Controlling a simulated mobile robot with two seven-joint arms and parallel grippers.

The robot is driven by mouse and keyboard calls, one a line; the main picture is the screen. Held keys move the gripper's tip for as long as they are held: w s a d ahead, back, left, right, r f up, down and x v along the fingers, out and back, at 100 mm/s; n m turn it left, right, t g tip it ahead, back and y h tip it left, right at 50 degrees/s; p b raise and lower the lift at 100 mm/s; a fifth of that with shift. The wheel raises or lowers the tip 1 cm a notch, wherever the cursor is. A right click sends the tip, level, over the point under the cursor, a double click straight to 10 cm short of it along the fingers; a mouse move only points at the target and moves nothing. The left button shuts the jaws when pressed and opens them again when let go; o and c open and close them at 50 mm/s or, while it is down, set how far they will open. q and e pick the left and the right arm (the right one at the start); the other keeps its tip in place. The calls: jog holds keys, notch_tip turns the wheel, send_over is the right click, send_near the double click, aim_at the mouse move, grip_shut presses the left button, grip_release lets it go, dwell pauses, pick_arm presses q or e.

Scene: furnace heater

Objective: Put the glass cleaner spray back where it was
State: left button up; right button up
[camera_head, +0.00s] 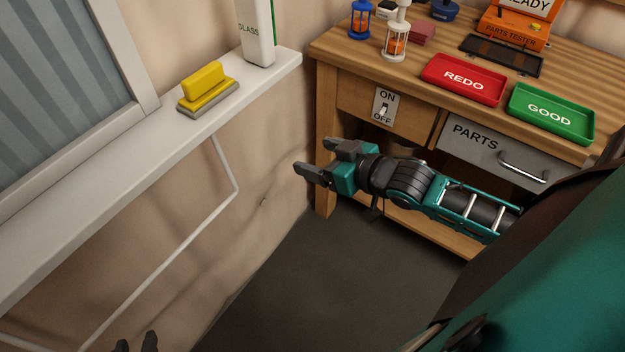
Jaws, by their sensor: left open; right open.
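The glass cleaner spray (256,38) is a white bottle with a green edge, lettered "GLASS". It stands upright near the right end of the white window sill (150,165), and its top is cut off by the picture's upper edge. My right gripper (313,157) is open and empty, in the air below and to the right of the bottle, in front of the workbench's left leg. My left gripper (136,345) shows only its dark fingertips at the bottom left edge. They are apart with nothing seen between them, below the sill and far from the bottle.
A yellow sponge or brush (207,88) lies on the sill left of the bottle. The wooden workbench (340,50) holds a red REDO tray (463,80), a green GOOD tray (552,113), small lanterns (396,40) and an orange parts tester (512,28). The floor between is clear.

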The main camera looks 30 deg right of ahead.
jog(key=s+a+f+g+h, duration=0.1)
jog(key=s+a+f+g, duration=0.1)
jog(key=s+a+f, duration=0.6)
notch_tip(320, 180, down, 4)
jog(key=s, duration=0.2)
jog(key=shift+s+a+r+h, duration=0.15)
jog(key=shift+s+a+h, duration=0.2)
jog(key=shift+a+h, duration=0.05)
